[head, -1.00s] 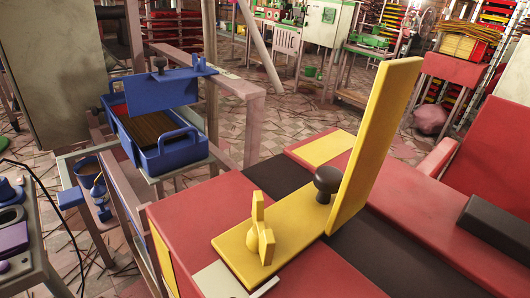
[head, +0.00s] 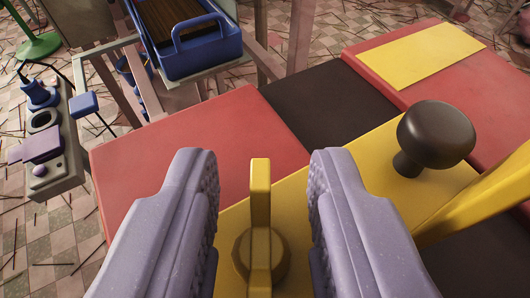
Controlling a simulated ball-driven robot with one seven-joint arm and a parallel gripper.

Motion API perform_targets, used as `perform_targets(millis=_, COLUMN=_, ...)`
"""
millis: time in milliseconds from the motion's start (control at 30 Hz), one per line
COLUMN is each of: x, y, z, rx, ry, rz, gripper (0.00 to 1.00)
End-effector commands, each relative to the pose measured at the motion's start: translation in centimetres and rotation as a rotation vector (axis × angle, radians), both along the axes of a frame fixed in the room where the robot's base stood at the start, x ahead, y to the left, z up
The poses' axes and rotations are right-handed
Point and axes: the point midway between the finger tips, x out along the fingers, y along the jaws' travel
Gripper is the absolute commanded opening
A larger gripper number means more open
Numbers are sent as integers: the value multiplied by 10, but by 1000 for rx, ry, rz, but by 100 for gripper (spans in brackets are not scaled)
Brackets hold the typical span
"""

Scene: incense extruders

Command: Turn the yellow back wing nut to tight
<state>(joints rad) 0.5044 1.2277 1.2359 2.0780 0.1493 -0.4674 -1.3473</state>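The yellow wing nut (head: 260,215) stands on a yellow plate (head: 290,190) on top of the red and black bench. One wing points up toward the far side, and its round hub shows below. My gripper (head: 264,190), with two pale purple ridged fingers, is open around the wing nut. One finger is on each side, with a visible gap between each finger and the upper wing. The lower part of the nut reaches close to the bottom of the picture. Whether either finger touches the hub cannot be told.
A dark round knob (head: 436,138) stands on the yellow plate to the right, beside a raised yellow panel (head: 480,195). A blue bin (head: 200,40) sits beyond the bench. A grey control box (head: 55,150) with a blue knob stands at the left.

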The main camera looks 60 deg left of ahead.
Motion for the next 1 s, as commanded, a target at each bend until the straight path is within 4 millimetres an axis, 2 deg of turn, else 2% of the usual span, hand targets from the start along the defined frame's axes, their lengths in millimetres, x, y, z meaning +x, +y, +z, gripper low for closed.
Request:
perform_targets(millis=200, x=0, y=0, z=1, rx=-1, ry=-1, rz=0, gripper=31)
perform_targets(millis=333, x=0, y=0, z=1, rx=-1, ry=-1, rz=0, gripper=1)
perform_targets(millis=733, x=-1, y=1, z=1, rx=-2, ry=-3, rz=-35, gripper=0)
perform_targets(millis=1000, x=-2, y=2, z=3, rx=-5, ry=-9, rz=-193, gripper=0)
